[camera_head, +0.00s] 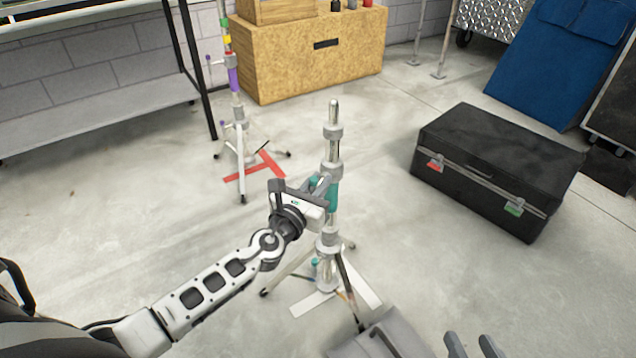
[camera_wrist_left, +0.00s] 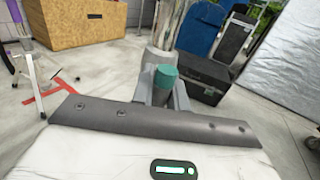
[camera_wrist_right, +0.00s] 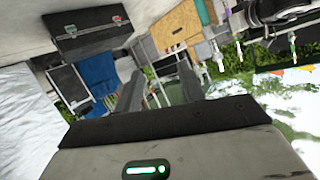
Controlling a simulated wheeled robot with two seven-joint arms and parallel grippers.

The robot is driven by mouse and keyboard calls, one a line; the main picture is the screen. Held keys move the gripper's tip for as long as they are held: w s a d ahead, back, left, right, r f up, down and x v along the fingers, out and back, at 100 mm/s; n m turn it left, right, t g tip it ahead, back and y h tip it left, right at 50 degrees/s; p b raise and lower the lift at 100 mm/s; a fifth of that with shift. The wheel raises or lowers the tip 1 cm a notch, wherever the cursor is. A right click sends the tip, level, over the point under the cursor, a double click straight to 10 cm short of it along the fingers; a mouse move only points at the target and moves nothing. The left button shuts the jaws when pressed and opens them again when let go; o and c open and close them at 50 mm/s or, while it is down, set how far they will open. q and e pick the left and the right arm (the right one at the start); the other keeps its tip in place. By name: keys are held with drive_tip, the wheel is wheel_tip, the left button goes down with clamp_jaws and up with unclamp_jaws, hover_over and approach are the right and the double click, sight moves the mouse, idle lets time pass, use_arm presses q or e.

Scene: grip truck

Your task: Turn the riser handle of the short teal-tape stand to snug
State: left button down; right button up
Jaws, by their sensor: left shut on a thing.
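The short teal-tape stand (camera_head: 334,145) stands upright at the centre of the head view, with a teal tape band (camera_head: 333,200) on its silver column and spread legs at the floor. My left gripper (camera_head: 317,186) is at the column, level with the tape. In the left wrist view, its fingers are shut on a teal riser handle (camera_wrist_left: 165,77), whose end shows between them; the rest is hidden. Another teal knob (camera_head: 314,262) sits lower on the stand. My right gripper (camera_head: 470,342) is at the bottom edge of the head view, open and empty.
A taller stand with purple tape (camera_head: 234,78) stands behind left, over a red floor mark (camera_head: 268,163). A black case (camera_head: 490,165) lies to the right. A wooden cabinet (camera_head: 290,62) stands at the back.

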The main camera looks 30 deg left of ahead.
use_arm(q)
drive_tip(key=shift+n, duration=0.3)
use_arm(e)
drive_tip(key=shift+f, duration=0.15)
use_arm(q)
drive_tip(key=shift+a+f+n+b, duration=0.1)
drive_tip(key=shift+n+b, duration=0.35)
drive_tip(key=shift+n, duration=0.15)
drive_tip(key=shift+n+b, duration=0.3)
drive_tip(key=shift+n, duration=0.5)
drive_tip(key=n, duration=0.2)
drive_tip(key=shift+a+n+b, duration=0.1)
drive_tip(key=shift+n+b, duration=0.25)
drive_tip(key=shift+n, duration=0.05)
drive_tip(key=n, duration=0.3)
drive_tip(key=shift+a+f+n+b, duration=0.1)
drive_tip(key=shift+n+b, duration=0.2)
drive_tip(key=n, duration=0.5)
drive_tip(key=shift+f+n+p, duration=0.15)
drive_tip(key=shift+n+p, duration=0.15)
drive_tip(key=shift+n, duration=0.8)
use_arm(e)
drive_tip(key=shift+a+r+t+y, duration=0.3)
drive_tip(key=shift+r+t+y, duration=0.15)
drive_tip(key=shift+r, duration=0.2)
use_arm(q)
drive_tip(key=shift+n, duration=0.4)
use_arm(e)
drive_tip(key=shift+f, duration=0.15)
